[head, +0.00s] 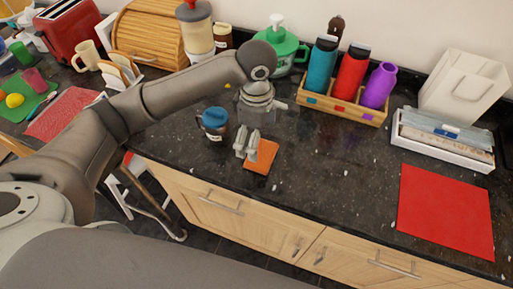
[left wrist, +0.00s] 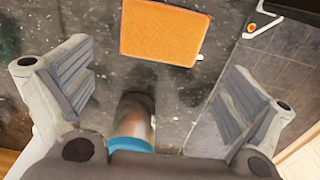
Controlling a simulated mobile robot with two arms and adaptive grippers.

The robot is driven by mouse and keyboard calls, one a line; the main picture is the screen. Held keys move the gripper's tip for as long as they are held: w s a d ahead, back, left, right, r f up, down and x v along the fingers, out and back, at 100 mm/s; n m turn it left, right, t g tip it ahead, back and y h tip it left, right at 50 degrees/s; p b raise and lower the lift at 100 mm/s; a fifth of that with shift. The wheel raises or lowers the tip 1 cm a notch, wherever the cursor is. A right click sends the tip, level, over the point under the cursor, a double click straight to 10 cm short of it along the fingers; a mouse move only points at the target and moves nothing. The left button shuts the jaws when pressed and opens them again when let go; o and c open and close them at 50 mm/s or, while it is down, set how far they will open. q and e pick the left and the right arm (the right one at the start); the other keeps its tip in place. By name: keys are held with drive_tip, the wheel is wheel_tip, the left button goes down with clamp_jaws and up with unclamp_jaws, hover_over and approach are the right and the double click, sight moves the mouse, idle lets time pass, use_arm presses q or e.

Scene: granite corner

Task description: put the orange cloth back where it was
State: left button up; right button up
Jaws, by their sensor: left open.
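The orange cloth (head: 262,157) is a small flat square lying on the dark speckled counter near its front edge. It also shows at the top of the left wrist view (left wrist: 165,32), ahead of the fingers and not between them. My left gripper (head: 246,147) is over the counter beside the cloth's left side and hides part of it in the head view. Its fingers (left wrist: 152,90) are wide apart, with no object gripped. My right gripper is in neither view.
A blue-topped jar (head: 214,123) stands just left of my left gripper; it shows low in the wrist view (left wrist: 134,122). A wooden rack (head: 340,107) holds bottles behind. A flat red mat (head: 445,212) and white tray (head: 440,144) are right. Bare counter lies between cloth and mat.

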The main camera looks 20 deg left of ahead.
use_arm(q)
wheel_tip(320, 180, up, 6)
drive_tip(key=shift+f+b, duration=0.1)
drive_tip(key=shift+b, duration=0.55)
